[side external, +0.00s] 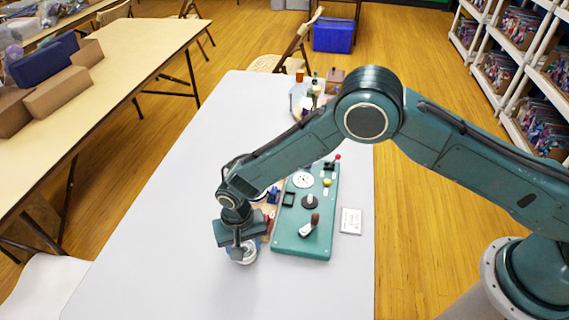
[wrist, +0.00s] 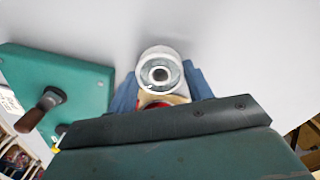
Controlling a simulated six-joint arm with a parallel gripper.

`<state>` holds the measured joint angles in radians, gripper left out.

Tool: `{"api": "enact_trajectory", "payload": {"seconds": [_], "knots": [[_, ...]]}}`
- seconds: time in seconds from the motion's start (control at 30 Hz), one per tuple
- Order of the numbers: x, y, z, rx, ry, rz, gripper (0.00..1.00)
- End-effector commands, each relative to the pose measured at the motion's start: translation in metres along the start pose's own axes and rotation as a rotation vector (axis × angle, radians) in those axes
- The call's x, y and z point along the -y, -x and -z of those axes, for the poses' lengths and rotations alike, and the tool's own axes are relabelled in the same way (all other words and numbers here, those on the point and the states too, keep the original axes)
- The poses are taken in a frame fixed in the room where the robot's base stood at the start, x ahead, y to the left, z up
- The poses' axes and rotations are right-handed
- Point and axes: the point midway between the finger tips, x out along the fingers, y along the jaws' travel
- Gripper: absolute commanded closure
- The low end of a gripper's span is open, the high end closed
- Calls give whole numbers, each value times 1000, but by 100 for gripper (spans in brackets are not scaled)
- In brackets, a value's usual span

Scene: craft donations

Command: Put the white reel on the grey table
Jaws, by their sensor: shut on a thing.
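The white reel (side external: 245,256) is round with a dark centre hole. It is held at the tips of my gripper (side external: 238,246), over the near part of the pale grey table (side external: 170,240). In the wrist view the reel (wrist: 160,58) sits between the blue fingers of my gripper (wrist: 160,82), with the table's bare surface (wrist: 240,45) behind it. A cream and red patch (wrist: 155,102) shows beside the reel there; I cannot tell what it is. Whether the reel touches the table or hangs just above it I cannot tell.
A green board (side external: 302,242) with a brown-handled lever (side external: 312,223) and knobs lies just right of my gripper. A white card (side external: 351,221) is right of it. Small items are partly hidden behind my arm. The table's near left is clear.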

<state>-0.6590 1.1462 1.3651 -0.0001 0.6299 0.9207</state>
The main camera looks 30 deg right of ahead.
Motion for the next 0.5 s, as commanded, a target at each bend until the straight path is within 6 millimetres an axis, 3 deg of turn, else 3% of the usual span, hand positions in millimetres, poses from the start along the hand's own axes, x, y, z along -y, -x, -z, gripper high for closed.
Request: {"api": "enact_trajectory", "payload": {"seconds": [0.5], "knots": [[0,-8,0,0,0,0,64]]}}
